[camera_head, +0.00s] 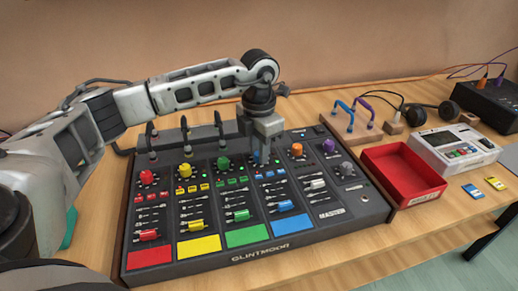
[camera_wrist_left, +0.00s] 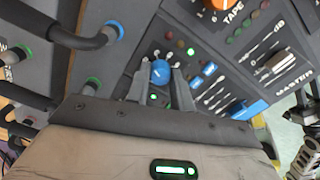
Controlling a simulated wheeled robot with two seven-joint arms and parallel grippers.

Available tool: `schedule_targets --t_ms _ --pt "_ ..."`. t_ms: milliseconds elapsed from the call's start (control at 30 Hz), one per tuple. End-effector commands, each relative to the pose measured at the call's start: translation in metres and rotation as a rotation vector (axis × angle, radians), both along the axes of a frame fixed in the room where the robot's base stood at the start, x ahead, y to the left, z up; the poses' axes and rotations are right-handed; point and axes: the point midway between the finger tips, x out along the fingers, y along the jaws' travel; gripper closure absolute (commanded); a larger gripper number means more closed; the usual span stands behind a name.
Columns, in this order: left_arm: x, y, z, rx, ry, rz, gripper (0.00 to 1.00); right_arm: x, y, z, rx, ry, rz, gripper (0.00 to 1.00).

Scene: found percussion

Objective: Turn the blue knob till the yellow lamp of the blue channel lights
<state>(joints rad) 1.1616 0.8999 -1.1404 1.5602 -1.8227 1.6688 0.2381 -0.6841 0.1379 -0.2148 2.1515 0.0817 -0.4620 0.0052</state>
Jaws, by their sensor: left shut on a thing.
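The blue knob (camera_wrist_left: 160,71) has a white pointer line and sits on the dark mixing console (camera_head: 255,258). My left gripper (camera_head: 264,161) reaches down over it from above; in the left wrist view its two fingers (camera_wrist_left: 161,84) stand on either side of the knob and are shut on it. In the head view the gripper mostly hides the knob. A small green light (camera_wrist_left: 153,96) glows close by the knob in the wrist view.
Red (camera_head: 147,178), yellow (camera_head: 185,171) and green (camera_head: 223,164) knobs stand left of the gripper, an orange knob (camera_head: 297,149) right. Cable plugs line the console's back edge. A red tray (camera_head: 402,172) and a white device (camera_head: 452,148) are at the right.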

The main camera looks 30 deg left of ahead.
Motion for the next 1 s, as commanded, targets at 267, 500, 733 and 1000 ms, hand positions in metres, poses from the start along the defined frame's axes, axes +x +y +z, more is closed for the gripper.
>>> schedule_targets --t_ms 267,500,733,1000 --pt "0.0007 -0.0001 0.0010 0.000 -0.003 -0.193 1.00 0.0013 0.0006 -0.0008 0.007 -0.007 -0.001 0.65" --pt "0.0009 0.0000 0.0016 0.000 -0.004 -0.322 1.00 0.0011 0.0007 -0.0030 0.011 -0.005 -0.001 0.65" --pt "0.0010 -0.0001 0.0021 0.000 -0.005 -0.382 1.00 -0.0003 0.0008 -0.0041 0.013 -0.002 -0.002 0.65" --pt "0.0013 0.0000 0.0025 -0.001 -0.006 -0.392 1.00 -0.0006 0.0008 -0.0041 0.014 -0.001 -0.002 0.65"
